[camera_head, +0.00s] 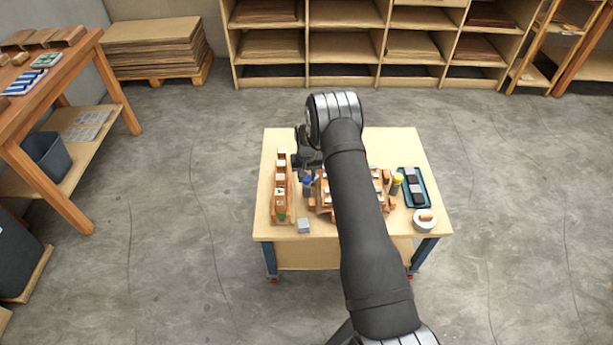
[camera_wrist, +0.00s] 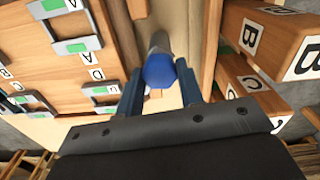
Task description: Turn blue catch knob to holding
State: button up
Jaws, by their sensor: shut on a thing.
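The blue catch knob (camera_wrist: 159,72) is in the middle of the wrist view, at the end of a grey shaft. My gripper (camera_wrist: 160,86) has one finger on each side of the knob and is shut on it. In the head view my gripper (camera_head: 308,176) is at the left part of the table, and the blue knob (camera_head: 308,181) shows as a small patch under it. My arm hides part of the wooden fixture (camera_head: 322,197) beside it. I cannot read the knob's turn position.
A wooden rack with lettered blocks (camera_head: 281,190) stands close left of my gripper. The table's front strip is mostly clear.

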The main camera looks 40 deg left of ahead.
jog(key=m, duration=0.5)
jog(key=shift+m, duration=2.6)
jog(key=o, duration=1)
notch_tip(320, 180, up, 17)
jog(key=shift+r, duration=0.2)
notch_tip(320, 180, down, 17)
jog(key=shift+f, duration=0.2)
